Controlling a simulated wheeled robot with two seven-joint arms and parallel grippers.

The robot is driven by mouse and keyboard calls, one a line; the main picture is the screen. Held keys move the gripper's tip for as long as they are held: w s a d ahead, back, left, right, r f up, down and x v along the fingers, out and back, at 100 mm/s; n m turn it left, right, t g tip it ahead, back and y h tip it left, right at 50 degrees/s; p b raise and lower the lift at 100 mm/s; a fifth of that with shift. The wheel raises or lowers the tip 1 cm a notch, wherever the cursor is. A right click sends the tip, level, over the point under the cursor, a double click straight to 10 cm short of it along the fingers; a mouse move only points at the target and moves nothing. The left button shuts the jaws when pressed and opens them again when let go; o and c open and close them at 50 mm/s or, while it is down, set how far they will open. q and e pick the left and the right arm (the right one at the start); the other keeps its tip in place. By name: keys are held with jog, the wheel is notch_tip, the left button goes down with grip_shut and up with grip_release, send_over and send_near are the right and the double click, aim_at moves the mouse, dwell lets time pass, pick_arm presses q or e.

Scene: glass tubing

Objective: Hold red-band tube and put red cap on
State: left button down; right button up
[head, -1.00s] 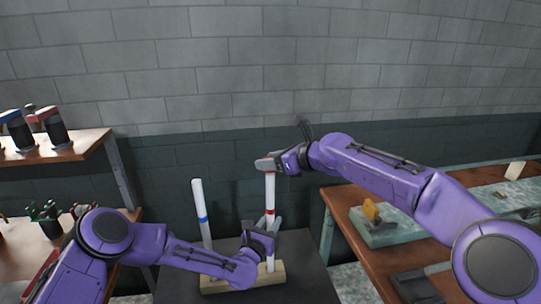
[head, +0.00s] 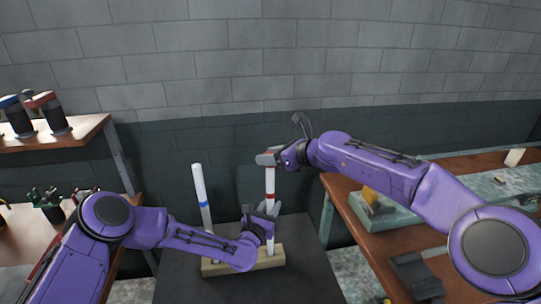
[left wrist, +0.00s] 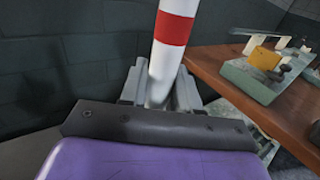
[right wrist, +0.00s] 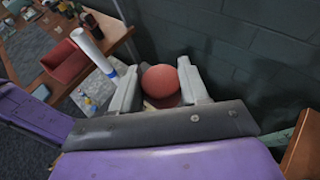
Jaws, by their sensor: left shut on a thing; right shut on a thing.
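The white tube with a red band (head: 270,196) stands upright in the wooden block (head: 215,269) in the head view. My left gripper (head: 270,210) is shut around this tube just below the band; the left wrist view shows the red band (left wrist: 174,30) above the fingers. My right gripper (head: 268,159) is at the tube's top end. In the right wrist view the round red cap (right wrist: 161,80) sits between its shut fingers. The cap is at the tube top; the fingers hide whether it is seated.
A white tube with a blue band (head: 202,198) leans slightly in the same block, left of the red-band tube. Wooden benches stand at left (head: 20,262) and right (head: 345,205). The dark table (head: 230,288) is mostly bare in front.

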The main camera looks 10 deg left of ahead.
jog(key=o, duration=1.2)
jog(key=v, duration=1.2)
